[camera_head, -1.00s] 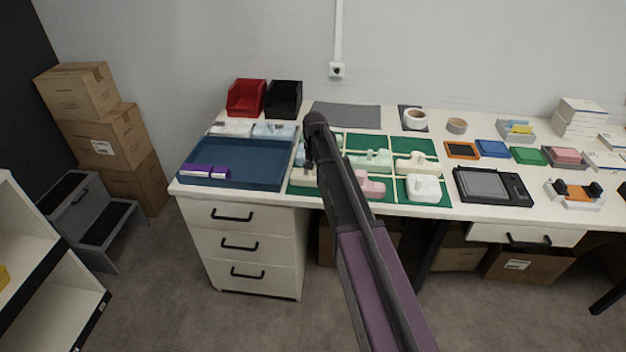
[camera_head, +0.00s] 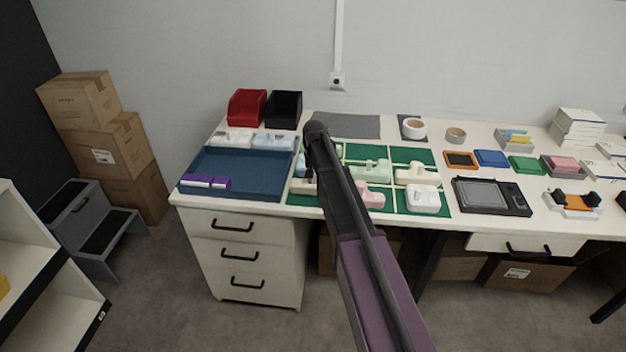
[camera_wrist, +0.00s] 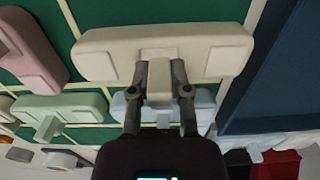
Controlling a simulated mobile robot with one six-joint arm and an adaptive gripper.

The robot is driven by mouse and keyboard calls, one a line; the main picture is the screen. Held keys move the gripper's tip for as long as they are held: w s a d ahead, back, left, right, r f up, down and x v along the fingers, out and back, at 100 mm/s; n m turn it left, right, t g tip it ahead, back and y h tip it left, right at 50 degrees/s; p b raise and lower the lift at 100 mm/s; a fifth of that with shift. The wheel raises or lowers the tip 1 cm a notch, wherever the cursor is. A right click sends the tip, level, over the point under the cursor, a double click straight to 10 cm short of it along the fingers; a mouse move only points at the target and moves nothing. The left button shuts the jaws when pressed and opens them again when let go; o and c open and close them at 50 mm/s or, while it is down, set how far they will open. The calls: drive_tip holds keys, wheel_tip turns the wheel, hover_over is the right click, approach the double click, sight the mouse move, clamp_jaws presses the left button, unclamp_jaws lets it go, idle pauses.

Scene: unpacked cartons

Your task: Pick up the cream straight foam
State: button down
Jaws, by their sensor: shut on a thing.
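In the wrist view, the cream straight foam (camera_wrist: 222,52) is a long pale bar with a short stem at its middle. My gripper (camera_wrist: 159,82) is shut on that stem, one dark finger on each side. The bar lies across the view above the green mat (camera_wrist: 120,13); I cannot tell whether it touches the mat. In the head view, the foam's left end (camera_head: 300,187) shows beside my arm, which hides the rest and most of my gripper. Another cream foam piece (camera_head: 418,174) lies in a right-hand cell of the mat.
Pink (camera_wrist: 28,45), green (camera_wrist: 62,112) and pale blue (camera_wrist: 203,100) foam pieces lie close by. The dark blue tray (camera_head: 250,178) is left of the mat, holding purple items at its front. A black device (camera_head: 491,196) lies right of the mat. Red (camera_head: 246,107) and black bins stand behind.

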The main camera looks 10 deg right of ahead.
drive_tip(key=shift+r+p, duration=0.65)
drive_tip(key=shift+r, duration=0.2)
drive_tip(key=s+r+p, duration=0.2)
drive_tip(key=s, duration=1.4)
drive_tip(key=shift+r, duration=0.25)
drive_tip(key=shift+r+p, duration=0.9)
drive_tip(key=shift+p, duration=0.2)
drive_tip(key=shift+r, duration=0.1)
wheel_tip(320, 180, up, 17)
drive_tip(key=p, duration=1.7)
drive_tip(key=shift+r, duration=0.1)
